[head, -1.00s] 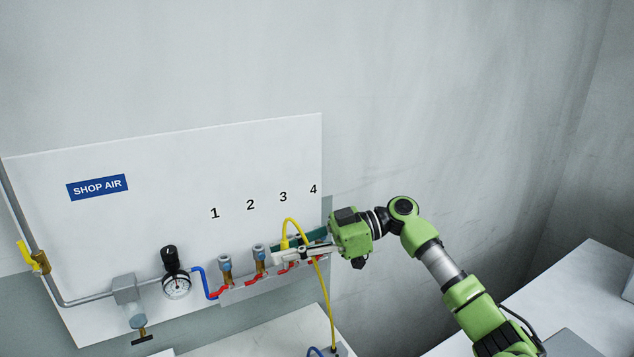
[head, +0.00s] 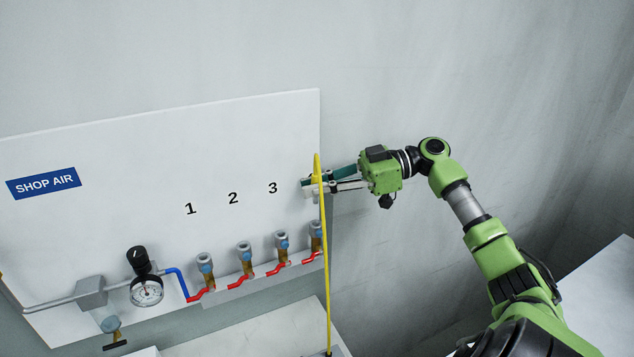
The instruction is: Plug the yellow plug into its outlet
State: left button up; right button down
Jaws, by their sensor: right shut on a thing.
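My right gripper (head: 312,187) is shut on the yellow plug's end, in front of the panel's right edge. The plug itself is mostly hidden by the fingers. Its yellow hose (head: 325,265) arches just above the fingers and hangs down to the bottom of the view. The gripper is above a row of several upright outlets with blue and grey collars. The rightmost outlet (head: 316,232) is directly below the gripper, with a clear gap. Outlets stand under the printed numbers 1 (head: 205,265), 2 (head: 244,252) and 3 (head: 282,241). My left gripper is out of view.
The white panel (head: 130,160) carries a "SHOP AIR" sign (head: 44,183). A gauge (head: 146,291) and blue pipe (head: 178,281) are left of the outlets. Red levers (head: 278,268) stick out below the outlets. A pale table is at the lower right; the wall right of the panel is bare.

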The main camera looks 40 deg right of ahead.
aim_at(316, 200)
notch_tip(316, 200, down, 2)
jog(key=shift+f+b, duration=0.15)
jog(key=shift+b, duration=0.35)
jog(key=shift+f+b, duration=0.3)
jog(key=shift+f, duration=0.9)
pick_arm(q)
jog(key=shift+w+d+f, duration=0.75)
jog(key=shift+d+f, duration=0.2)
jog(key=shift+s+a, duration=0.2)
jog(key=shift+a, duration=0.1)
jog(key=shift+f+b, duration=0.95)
jog(key=shift+b, duration=0.15)
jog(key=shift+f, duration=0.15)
pick_arm(e)
jog(key=shift+f, duration=0.15)
